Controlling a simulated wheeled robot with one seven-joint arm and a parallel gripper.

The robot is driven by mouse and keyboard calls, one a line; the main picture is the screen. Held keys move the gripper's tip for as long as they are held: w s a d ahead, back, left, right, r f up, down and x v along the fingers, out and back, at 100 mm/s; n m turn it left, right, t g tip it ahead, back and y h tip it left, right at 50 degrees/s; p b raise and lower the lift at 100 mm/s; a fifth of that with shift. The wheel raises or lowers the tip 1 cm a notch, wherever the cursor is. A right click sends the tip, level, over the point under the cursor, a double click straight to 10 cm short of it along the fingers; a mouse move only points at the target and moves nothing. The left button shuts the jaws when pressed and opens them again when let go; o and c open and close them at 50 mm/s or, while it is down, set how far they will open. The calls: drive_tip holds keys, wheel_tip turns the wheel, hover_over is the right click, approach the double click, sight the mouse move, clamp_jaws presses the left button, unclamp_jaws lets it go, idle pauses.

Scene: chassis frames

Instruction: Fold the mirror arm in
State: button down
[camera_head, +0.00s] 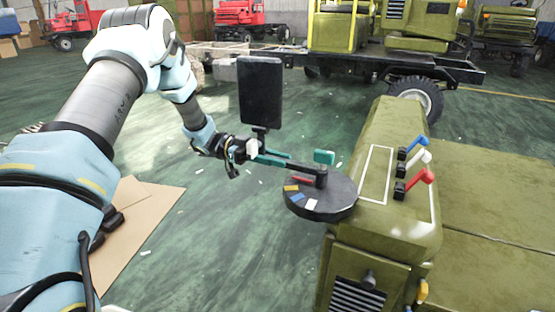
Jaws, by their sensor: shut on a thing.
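The mirror (261,92) is a dark upright rectangular panel on a short stem. It stands at the outer end of the mirror arm (290,164), a thin dark and teal bar. The bar runs left from a pivot on a round dark disc (332,205) beside the olive cabinet. The disc has red, orange, blue and white marks on its left and front parts. The fingertips' exact contact is too small to see.
The olive cabinet (400,150) carries blue, white and red levers (418,180) on its top, right of the disc. A flat cardboard sheet (140,225) lies on the green floor at left. Olive and red vehicles stand behind. The floor around my gripper is mostly clear.

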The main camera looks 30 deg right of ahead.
drive_tip(key=c, duration=0.7)
unclamp_jaws()
drive_tip(key=shift+d, duration=0.1)
drive_tip(key=shift+w, duration=0.1)
drive_tip(key=shift+b+v, duration=1.15)
drive_tip(key=shift+v, duration=4.25)
